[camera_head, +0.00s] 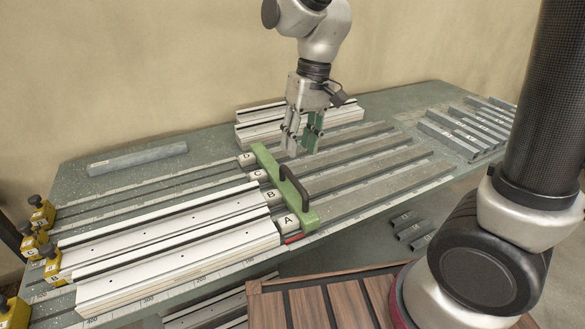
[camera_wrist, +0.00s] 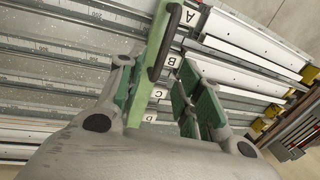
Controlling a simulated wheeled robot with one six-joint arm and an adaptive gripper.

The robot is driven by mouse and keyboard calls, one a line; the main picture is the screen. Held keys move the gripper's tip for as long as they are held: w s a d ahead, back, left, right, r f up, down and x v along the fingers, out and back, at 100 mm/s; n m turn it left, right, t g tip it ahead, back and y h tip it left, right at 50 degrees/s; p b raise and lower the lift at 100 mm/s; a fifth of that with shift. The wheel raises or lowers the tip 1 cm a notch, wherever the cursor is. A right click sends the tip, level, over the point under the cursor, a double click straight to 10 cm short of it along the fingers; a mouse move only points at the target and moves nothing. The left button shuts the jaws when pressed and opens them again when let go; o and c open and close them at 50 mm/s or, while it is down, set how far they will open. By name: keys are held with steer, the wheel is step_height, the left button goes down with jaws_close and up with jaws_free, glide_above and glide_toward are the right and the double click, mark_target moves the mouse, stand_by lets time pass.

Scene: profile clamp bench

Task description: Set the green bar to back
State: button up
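The green bar (camera_head: 283,183) with a black arched handle (camera_head: 295,183) lies across the slotted rails, beside the right ends of blocks labelled A, B, C and D. It also shows in the wrist view (camera_wrist: 157,38), with its handle (camera_wrist: 165,45). My gripper (camera_head: 301,143) points down near the bar's far end, to the right of it in the head view. In the wrist view its green-padded fingers (camera_wrist: 158,95) are spread apart with nothing clasped. The bar's far end appears in the gap between them, but its height relative to the fingertips is unclear.
White profiles (camera_head: 180,250) fill the A and B lanes. Yellow clamps (camera_head: 42,212) line the left edge. More white profiles (camera_head: 262,118) lie behind my gripper. Grey bars lie at the back left (camera_head: 137,159) and right (camera_head: 465,128). Rails right of the green bar are clear.

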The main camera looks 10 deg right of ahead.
mark_target(291, 174)
steer(key=f, duration=0.2)
steer(key=a+f, duration=0.1)
steer(key=f, duration=0.4)
steer(key=shift+s+a+f, duration=0.1)
steer(key=shift+s+a, duration=0.1)
steer(key=shift+a, duration=0.15)
jaws_close()
